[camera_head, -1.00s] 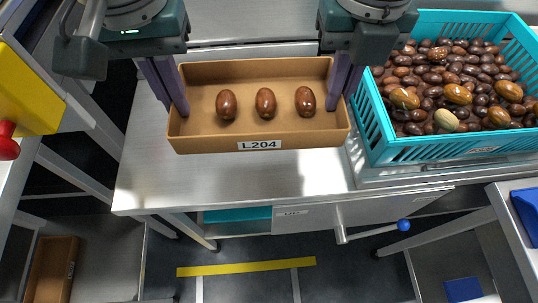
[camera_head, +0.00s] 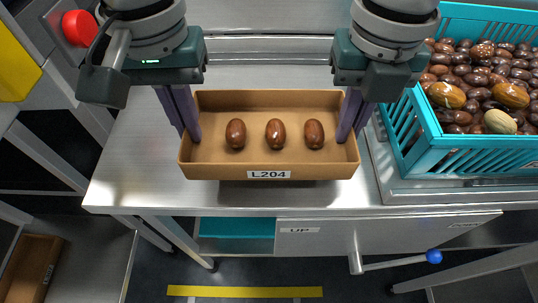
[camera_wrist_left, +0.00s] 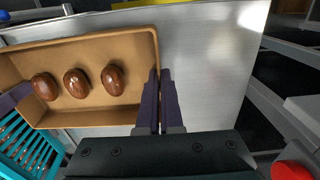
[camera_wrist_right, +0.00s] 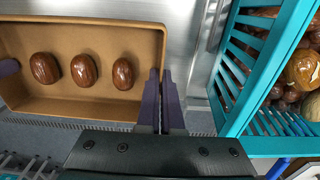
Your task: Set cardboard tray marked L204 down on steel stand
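The brown cardboard tray marked L204 (camera_head: 268,174) is level over the steel stand's top (camera_head: 130,170), and three dark brown dates (camera_head: 275,133) lie in a row inside it. My left gripper (camera_head: 188,125) is shut on the tray's left end wall. My right gripper (camera_head: 352,125) is shut on its right end wall. The wrist views show each finger pair closed on a thin wall, at the left wrist (camera_wrist_left: 160,100) and right wrist (camera_wrist_right: 160,100). A dark shadow shows below the tray's front; the gap to the steel is hard to judge.
A teal crate (camera_head: 450,160) full of dates stands close to the right of my right gripper. A lever with a blue knob (camera_head: 433,256) sticks out below the steel top. Bare steel shows left of and in front of the tray. Another brown tray (camera_head: 32,268) lies lower left.

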